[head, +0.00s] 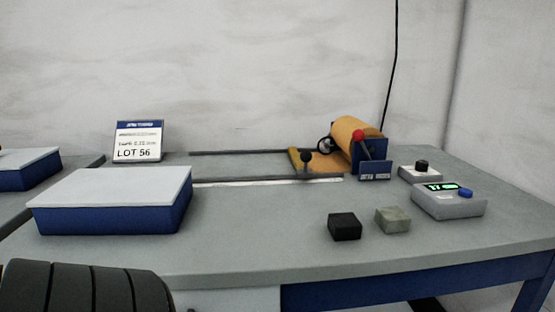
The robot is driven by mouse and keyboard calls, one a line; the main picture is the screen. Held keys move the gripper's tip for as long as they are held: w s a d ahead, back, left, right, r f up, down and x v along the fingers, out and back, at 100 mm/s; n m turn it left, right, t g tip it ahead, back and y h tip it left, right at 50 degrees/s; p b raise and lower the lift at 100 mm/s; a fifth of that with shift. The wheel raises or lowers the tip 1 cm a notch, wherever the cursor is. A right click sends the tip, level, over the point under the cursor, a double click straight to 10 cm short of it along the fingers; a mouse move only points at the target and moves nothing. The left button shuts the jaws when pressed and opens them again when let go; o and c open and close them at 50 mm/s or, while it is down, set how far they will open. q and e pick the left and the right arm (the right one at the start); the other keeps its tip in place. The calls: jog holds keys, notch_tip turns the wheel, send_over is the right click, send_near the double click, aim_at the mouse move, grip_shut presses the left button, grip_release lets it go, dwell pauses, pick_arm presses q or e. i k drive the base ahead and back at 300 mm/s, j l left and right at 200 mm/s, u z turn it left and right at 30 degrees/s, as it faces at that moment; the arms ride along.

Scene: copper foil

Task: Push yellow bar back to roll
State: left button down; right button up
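The yellow bar (295,160) lies across two dark rails (235,153) on the table, at their right end. A black ball knob (306,157) stands up at the bar. The copper-coloured roll (352,132) sits behind and to the right of the bar in a blue holder (375,148). A strip of foil (325,168) lies between the bar and the roll. A lever with a red knob (359,135) stands in front of the roll. Neither of my grippers is in view.
A blue box with a pale lid (115,185) stands at the left, with a LOT 56 sign (138,141) behind it. A black block (344,226), a grey-green block (392,220) and a grey device with a display (448,201) stand at the right. The table's middle front is clear.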

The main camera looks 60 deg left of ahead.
aim_at(300, 161)
jog(key=u, duration=1.6)
jog(key=i+u, duration=0.15)
jog(key=u, duration=0.2)
jog(key=i+j+u, duration=0.1)
jog(key=u, duration=0.3)
jog(key=k+z, duration=0.15)
jog(key=i+u, duration=0.3)
jog(key=k+l, duration=0.05)
jog(key=k, duration=0.05)
